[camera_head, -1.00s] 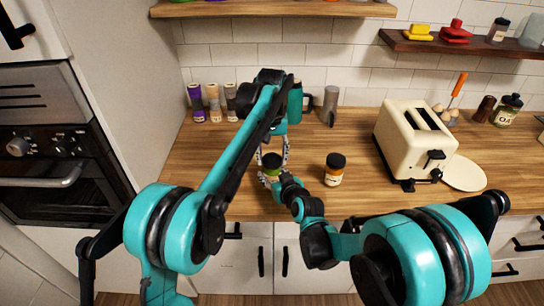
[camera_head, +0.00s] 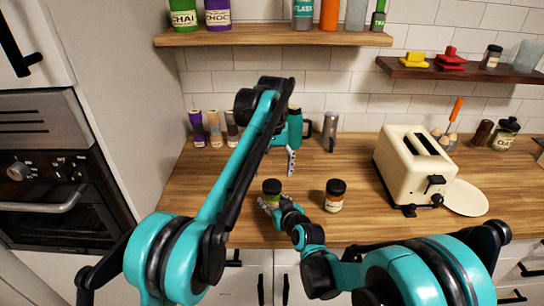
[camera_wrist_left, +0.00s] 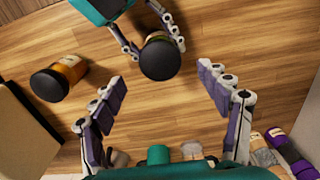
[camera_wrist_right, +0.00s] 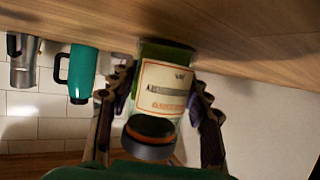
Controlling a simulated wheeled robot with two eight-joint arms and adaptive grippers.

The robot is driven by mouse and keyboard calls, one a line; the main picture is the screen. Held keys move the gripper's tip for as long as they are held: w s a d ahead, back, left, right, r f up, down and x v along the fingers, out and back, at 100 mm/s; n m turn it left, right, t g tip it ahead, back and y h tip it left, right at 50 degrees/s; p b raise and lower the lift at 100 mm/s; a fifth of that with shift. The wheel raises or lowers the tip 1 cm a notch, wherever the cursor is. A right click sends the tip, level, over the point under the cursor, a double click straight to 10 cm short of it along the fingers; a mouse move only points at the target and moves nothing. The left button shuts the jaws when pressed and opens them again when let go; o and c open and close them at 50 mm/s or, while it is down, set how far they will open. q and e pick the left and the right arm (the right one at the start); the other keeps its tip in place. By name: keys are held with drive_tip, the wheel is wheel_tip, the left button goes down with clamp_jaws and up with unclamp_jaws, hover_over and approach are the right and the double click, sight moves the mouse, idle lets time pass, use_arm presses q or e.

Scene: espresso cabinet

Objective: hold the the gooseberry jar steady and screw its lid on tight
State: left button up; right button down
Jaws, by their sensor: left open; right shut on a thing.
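The gooseberry jar (camera_head: 272,199) is green with a black lid (camera_head: 271,186) and stands upright near the counter's front. My right gripper (camera_wrist_right: 157,95) is shut around its body; the cream label (camera_wrist_right: 162,88) shows between the fingers. The lid sits on the jar, with an orange-brown band below it; I cannot tell how tight it is. My left gripper (camera_head: 280,172) is open and empty, above and behind the jar. In the left wrist view, its spread fingers (camera_wrist_left: 162,76) are apart from the lid (camera_wrist_left: 160,58). My left arm hides one finger in the head view.
A second black-lidded jar (camera_head: 335,197) with amber contents stands to the right on the wooden counter. A cream toaster (camera_head: 408,165) and a plate (camera_head: 466,198) are farther right.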

use_arm(q)
wheel_tip(320, 180, up, 7)
idle(0.3)
drive_tip(key=shift+f, duration=0.15)
use_arm(e)
drive_tip(key=c, duration=0.6)
unclamp_jaws()
drive_tip(key=shift+c, duration=0.2)
drive_tip(key=shift+s, duration=0.1)
drive_tip(key=v, duration=1.1)
drive_tip(key=shift+s+d+r, duration=0.2)
drive_tip(key=shift+s+d, duration=0.05)
